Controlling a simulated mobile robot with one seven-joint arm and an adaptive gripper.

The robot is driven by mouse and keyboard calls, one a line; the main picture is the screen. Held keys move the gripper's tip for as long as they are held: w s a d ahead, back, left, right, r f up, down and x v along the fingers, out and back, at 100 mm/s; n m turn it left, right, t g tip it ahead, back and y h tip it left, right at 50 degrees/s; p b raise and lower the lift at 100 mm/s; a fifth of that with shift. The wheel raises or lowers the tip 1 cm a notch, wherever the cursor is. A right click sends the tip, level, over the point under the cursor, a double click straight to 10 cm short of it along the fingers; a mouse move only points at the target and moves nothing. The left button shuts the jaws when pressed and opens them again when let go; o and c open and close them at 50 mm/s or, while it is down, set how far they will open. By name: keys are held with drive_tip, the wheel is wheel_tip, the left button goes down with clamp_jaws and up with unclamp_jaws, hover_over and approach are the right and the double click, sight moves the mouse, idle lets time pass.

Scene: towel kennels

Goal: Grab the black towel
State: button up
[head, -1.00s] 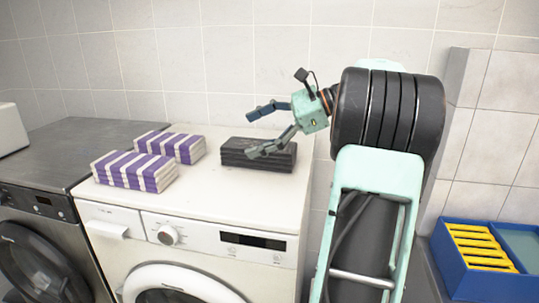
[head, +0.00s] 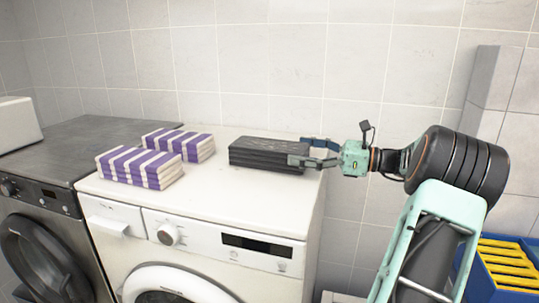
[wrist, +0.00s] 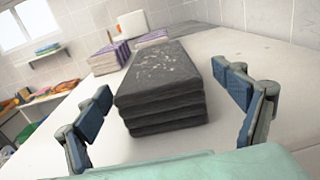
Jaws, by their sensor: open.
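The black towel (head: 262,152) is a folded dark stack lying flat on top of the white washing machine. It also shows in the wrist view (wrist: 162,85), with pale specks on its top. My gripper (head: 312,152) is at the towel's right end, level with it, its fingers pointing left. In the wrist view my gripper (wrist: 165,115) is open, with one blue-padded finger on each side of the towel's near end. The near end appears between or just ahead of the fingertips; I cannot tell whether they touch it.
Two purple-and-white striped folded towels (head: 140,167) (head: 180,144) lie left of the black towel on the white washer (head: 225,205). A dark-topped machine (head: 70,145) stands further left. A tiled wall is behind. A blue bin with a yellow rack (head: 505,262) is at lower right.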

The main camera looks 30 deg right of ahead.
sight(278, 145)
drive_tip(key=shift+p+x, duration=0.45)
drive_tip(key=shift+x, duration=2.6)
drive_tip(key=shift+s+a, duration=0.1)
drive_tip(key=shift+a, duration=0.05)
drive_tip(key=shift+c, duration=0.6)
drive_tip(key=shift+r, duration=0.1)
drive_tip(key=c, duration=1)
